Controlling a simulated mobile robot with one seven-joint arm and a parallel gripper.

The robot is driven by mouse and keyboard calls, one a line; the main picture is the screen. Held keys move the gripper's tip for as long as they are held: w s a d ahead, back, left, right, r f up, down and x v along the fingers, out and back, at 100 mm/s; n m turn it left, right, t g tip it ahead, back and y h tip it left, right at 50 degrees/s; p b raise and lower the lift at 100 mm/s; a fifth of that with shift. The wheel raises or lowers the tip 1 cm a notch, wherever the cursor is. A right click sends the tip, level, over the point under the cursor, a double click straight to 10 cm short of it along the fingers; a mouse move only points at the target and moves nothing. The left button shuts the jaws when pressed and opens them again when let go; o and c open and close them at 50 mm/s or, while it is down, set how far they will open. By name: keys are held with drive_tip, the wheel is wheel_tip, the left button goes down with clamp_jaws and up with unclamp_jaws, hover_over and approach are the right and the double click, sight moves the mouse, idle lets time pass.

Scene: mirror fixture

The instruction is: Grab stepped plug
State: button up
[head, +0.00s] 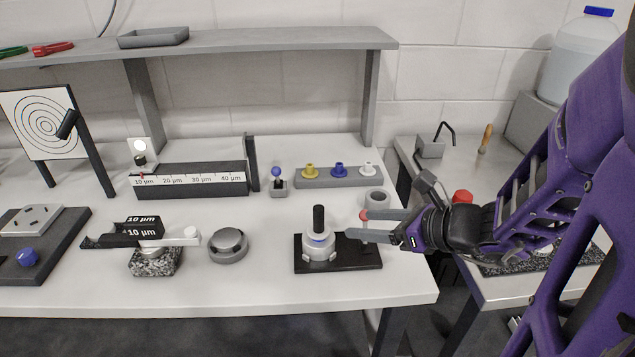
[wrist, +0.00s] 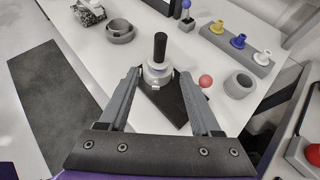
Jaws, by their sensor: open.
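A piece with an upright black handle (head: 319,218) on a pale stepped body (head: 319,245) with a blue band looks like the stepped plug. It stands upright in a light grey holder on a black base plate (head: 365,257). In the wrist view its black handle (wrist: 160,46) rises between and beyond my fingertips. My gripper (head: 356,224) is open and empty, to the right of the plug in the head view. In the wrist view the fingers (wrist: 160,73) flank the pale body, with gaps on both sides. The fingers hide parts of the base plate.
A red ball (wrist: 206,81) and a grey ring (wrist: 239,84) lie just right of my fingers in the wrist view. A grey rack (head: 357,183) with yellow, blue and white pieces stands behind. A round grey part (head: 228,246) is left. The front-right table edge is close.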

drive_tip(key=b, duration=0.5)
approach(311, 226)
drive_tip(key=x, duration=0.4)
drive_tip(key=shift+w+a+r, duration=0.2)
drive_tip(key=shift+r, duration=0.15)
drive_tip(key=shift+w+a+f, duration=0.2)
drive_tip(key=shift+w+a, duration=0.25)
drive_tip(key=shift+w, duration=0.05)
drive_tip(key=b+x, duration=0.1)
drive_tip(key=x, duration=0.1)
drive_tip(key=b+x, duration=0.1)
drive_tip(key=x, duration=0.1)
drive_tip(key=shift+f, duration=0.35)
drive_tip(key=shift+w+a, duration=0.2)
drive_tip(key=shift+w, duration=0.05)
clamp_jaws()
